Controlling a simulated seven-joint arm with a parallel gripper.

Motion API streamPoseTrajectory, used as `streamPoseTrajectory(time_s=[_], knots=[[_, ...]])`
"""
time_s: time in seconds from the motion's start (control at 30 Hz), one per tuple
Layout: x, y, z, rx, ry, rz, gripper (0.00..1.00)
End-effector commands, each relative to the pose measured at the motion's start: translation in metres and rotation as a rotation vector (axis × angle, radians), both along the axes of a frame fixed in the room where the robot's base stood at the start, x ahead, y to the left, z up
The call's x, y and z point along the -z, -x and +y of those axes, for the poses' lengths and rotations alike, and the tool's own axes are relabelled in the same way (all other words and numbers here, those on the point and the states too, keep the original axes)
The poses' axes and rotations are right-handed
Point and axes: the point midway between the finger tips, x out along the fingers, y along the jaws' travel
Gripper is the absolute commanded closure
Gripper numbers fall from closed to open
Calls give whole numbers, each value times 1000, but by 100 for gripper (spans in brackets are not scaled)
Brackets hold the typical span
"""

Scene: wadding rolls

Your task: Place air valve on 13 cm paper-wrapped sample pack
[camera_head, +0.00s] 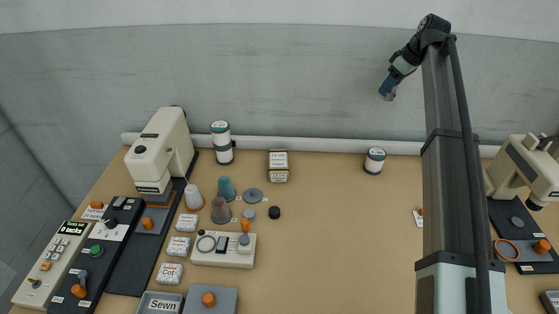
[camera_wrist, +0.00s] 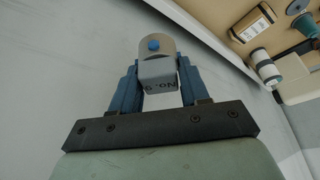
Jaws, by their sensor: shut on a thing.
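My gripper (camera_head: 388,92) is raised high in front of the back wall, well above and behind the table. In the wrist view my gripper (camera_wrist: 160,92) has its blue fingers shut on a pale grey block with a rounded plate and a blue round knob (camera_wrist: 153,45), which looks like the air valve; its face carries dark lettering, partly hidden. Small paper-wrapped packs lie on the table at left: one (camera_head: 188,222), another (camera_head: 179,247), and one marked "Cot" (camera_head: 170,273). A brown labelled box (camera_head: 278,166) stands behind them. I cannot tell which pack is 13 cm.
White rolls with dark bands stand at back left (camera_head: 221,142) and back right (camera_head: 374,160). Cream machines stand at left (camera_head: 160,150) and right (camera_head: 525,165). Cones, a control box (camera_head: 222,250) and a "Sewn" tray (camera_head: 161,295) crowd the left. The table's middle right is mostly clear.

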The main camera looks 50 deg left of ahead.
Motion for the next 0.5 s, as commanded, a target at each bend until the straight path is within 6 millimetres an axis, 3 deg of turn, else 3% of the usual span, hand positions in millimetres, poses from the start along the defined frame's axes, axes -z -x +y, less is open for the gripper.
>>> streamPoseTrajectory(time_s=[0.03,0.2,0.5], knots=[[0,20,17,-26,0,0,90],[1,77,64,-103,0,0,90],[1,185,136,-239,0,0,90]])
